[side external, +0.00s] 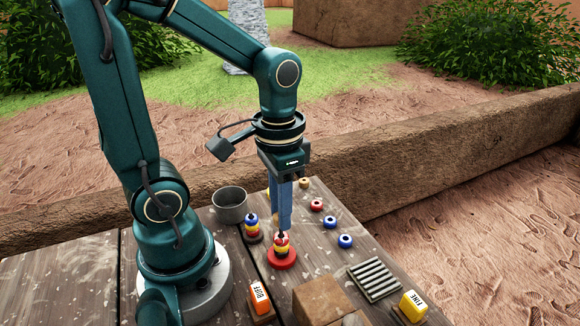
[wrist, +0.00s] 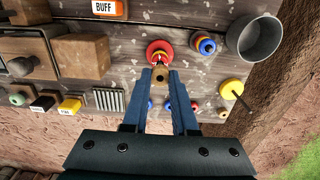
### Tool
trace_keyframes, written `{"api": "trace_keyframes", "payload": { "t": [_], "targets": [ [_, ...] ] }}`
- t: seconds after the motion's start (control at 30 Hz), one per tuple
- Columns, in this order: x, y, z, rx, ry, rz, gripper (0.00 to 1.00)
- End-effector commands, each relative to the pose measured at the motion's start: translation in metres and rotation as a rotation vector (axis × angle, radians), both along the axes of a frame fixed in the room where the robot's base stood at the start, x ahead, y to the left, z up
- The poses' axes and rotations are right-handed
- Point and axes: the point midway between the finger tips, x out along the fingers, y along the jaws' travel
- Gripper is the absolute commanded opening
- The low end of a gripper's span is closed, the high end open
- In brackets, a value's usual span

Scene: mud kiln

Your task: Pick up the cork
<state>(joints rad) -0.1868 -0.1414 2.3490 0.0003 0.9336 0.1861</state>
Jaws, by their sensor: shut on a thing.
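The cork (wrist: 160,74), a small tan piece with a dark centre on its near end, sits between my fingertips in the wrist view. My gripper (side external: 283,230) points straight down, its blue fingers shut on the cork. The gripper (wrist: 161,78) also shows in the wrist view. Its tips are at the top of a peg stack with a red base (side external: 282,261) and yellow and red rings. In the side view the fingers largely hide the cork. I cannot tell whether it touches the stack.
A blue-topped ring stack (side external: 251,224) and a grey metal cup (side external: 230,204) stand left of the gripper. Loose red (side external: 316,205) and blue rings (side external: 345,241) lie to the right. A slatted rack (side external: 374,279), wooden block (side external: 320,299), BUFF block (side external: 260,297) and FINE block (side external: 413,306) are nearer.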

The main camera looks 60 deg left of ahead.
Motion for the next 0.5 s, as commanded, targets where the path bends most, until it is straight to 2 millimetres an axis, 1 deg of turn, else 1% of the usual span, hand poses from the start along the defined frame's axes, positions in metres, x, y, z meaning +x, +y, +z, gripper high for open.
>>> {"api": "trace_keyframes", "payload": {
  "t": [0.07,0.17,0.5],
  "targets": [
    [0.001,0.0,0.012,0.001,-0.007,0.0,0.0],
    [-0.004,0.011,0.018,0.001,-0.004,0.01,0.0],
    [-0.027,0.054,0.047,0.002,-0.003,0.014,0.0]
  ]
}}
